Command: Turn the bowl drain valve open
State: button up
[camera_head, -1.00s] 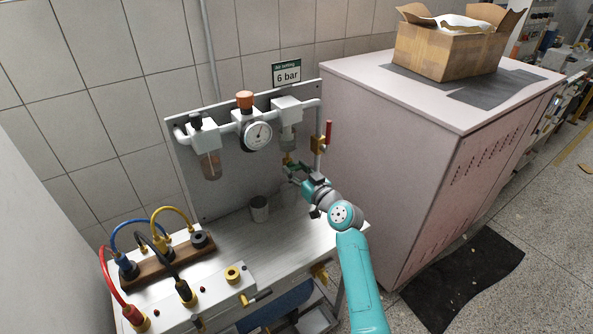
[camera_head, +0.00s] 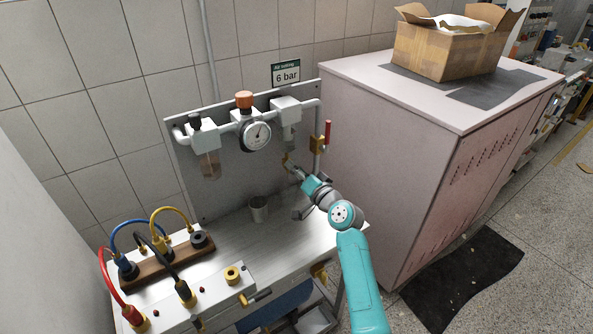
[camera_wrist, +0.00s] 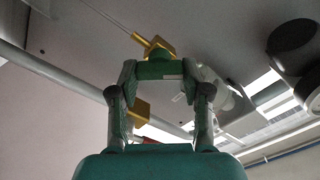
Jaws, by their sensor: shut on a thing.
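The bowl drain valve (camera_head: 287,158) is a small brass-yellow fitting under the right-hand bowl (camera_head: 288,136) of the air unit. My gripper (camera_head: 295,171) reaches it from the lower right. In the wrist view, the yellow valve (camera_wrist: 154,45) shows just beyond the fingertips. My green gripper (camera_wrist: 160,70) has its two fingers drawn in around a green part there, shut on the drain valve. The fingertips hide the exact contact, and I cannot tell how far the valve is turned.
A gauge (camera_head: 256,135) and a left bowl (camera_head: 210,165) hang on the grey panel. A red-handled valve (camera_head: 328,133) is close on the right. A metal cup (camera_head: 258,209) stands on the bench. A pink cabinet (camera_head: 400,150) bounds the right side.

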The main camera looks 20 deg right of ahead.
jog(key=shift+f+m, duration=0.2)
jog(key=shift+m, duration=4)
jog(key=o, duration=1.2)
jog(key=shift+c, duration=0.2)
jog(key=shift+d, duration=0.1)
jog(key=v, duration=1.2)
